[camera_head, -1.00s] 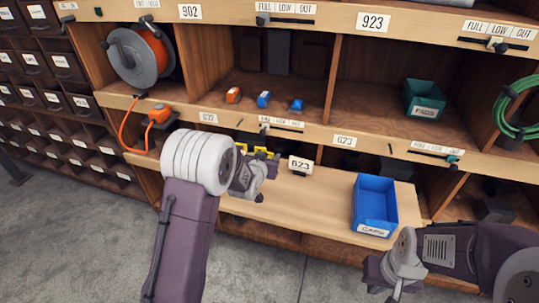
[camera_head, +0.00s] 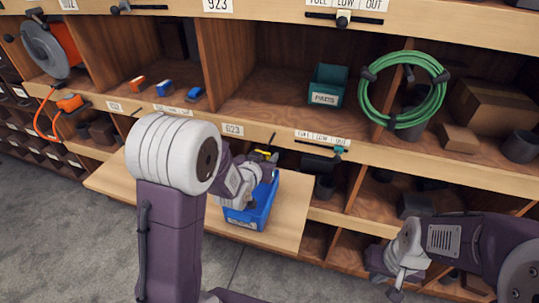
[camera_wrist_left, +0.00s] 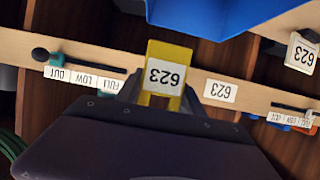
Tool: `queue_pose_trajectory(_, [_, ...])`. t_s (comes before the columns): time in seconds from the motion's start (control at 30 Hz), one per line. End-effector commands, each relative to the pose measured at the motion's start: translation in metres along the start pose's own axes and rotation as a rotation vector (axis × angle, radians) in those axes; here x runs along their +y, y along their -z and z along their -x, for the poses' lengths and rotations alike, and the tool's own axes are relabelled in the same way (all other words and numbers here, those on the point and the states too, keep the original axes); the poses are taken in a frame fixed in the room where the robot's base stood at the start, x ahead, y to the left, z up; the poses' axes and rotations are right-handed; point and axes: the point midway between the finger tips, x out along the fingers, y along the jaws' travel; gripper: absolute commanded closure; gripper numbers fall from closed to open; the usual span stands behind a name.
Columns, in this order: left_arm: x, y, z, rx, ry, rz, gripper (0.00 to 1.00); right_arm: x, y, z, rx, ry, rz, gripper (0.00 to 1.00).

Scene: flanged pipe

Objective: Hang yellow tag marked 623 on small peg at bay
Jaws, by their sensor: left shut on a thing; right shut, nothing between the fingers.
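The yellow tag (camera_wrist_left: 166,72), marked 623, is held in my left gripper (camera_wrist_left: 163,98); the number reads upside down in the left wrist view. In the head view the tag (camera_head: 266,154) is a small yellow patch at my left gripper (camera_head: 264,163), over the blue bin and just below the shelf edge. A small dark peg (camera_head: 272,139) sticks out of that edge, right of the 623 label (camera_head: 232,130). The tag is close to it; I cannot tell whether they touch. My right gripper (camera_head: 395,278) is shut and empty at lower right.
The blue bin (camera_head: 237,218) stands on the pull-out board (camera_head: 290,215) under my left gripper. A slider strip with a teal knob (camera_head: 339,149) is right of the peg. A white 623 plate (camera_wrist_left: 303,52) shows in the wrist view. Green hose (camera_head: 439,95) hangs at upper right.

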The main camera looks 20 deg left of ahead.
Motion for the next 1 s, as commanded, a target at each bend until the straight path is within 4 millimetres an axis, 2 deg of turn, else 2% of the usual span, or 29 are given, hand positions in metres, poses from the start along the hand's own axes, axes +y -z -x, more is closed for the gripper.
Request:
queue_pose_trajectory(0.17, [0.0, 0.002, -0.006, 0.0, 0.0, 0.0, 0.94, 0.0, 0.0, 0.001, 0.0, 0.0, 0.0, 1.0])
queue_pose_trajectory(1.0, [0.0, 0.021, -0.065, 0.0, -0.001, 0.0, 0.94, 0.0, 0.001, 0.012, 0.0, 0.0, 0.0, 1.0])
